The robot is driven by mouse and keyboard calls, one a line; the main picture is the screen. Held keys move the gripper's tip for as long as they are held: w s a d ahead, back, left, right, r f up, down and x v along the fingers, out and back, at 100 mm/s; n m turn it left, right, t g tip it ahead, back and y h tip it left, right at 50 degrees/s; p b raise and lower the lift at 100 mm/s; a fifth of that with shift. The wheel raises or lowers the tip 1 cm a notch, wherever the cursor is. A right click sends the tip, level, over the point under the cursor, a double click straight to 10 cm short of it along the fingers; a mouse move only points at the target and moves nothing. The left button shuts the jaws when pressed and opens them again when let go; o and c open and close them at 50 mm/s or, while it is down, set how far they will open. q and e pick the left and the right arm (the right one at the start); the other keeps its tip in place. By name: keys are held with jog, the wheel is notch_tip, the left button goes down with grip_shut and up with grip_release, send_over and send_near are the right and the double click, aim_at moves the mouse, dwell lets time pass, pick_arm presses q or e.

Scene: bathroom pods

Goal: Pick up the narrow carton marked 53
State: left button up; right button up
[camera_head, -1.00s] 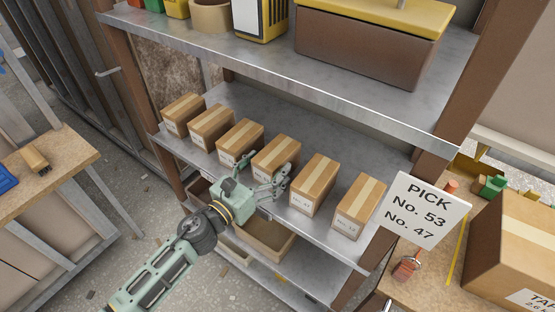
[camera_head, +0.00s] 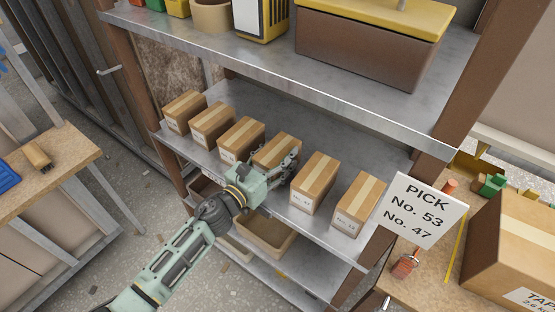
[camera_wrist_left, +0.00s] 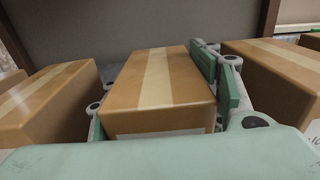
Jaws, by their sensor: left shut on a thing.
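Several narrow brown cartons with pale tape stand in a row on the middle metal shelf. My left gripper (camera_head: 273,170) is at the fourth carton from the left (camera_head: 279,149), its fingers on either side of that carton. In the left wrist view the same carton (camera_wrist_left: 165,85) sits upright between the green finger pads, and my gripper (camera_wrist_left: 165,100) is shut on it. Its front label is mostly hidden by the gripper, so I cannot read its number. The neighbouring cartons (camera_head: 241,139) and (camera_head: 315,183) stand apart from it. My right gripper is not in view.
A sign (camera_head: 424,209) reads "PICK No. 53 No. 47". The upper shelf (camera_head: 270,55) overhangs the row and holds a brown box with a yellow lid (camera_head: 370,45). An open bin (camera_head: 264,236) is below. A large carton (camera_head: 515,250) stands on the right bench.

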pick_arm(q)
jog(key=c, duration=0.8)
jog(key=shift+r, duration=0.1)
jog(key=shift+r, duration=0.1)
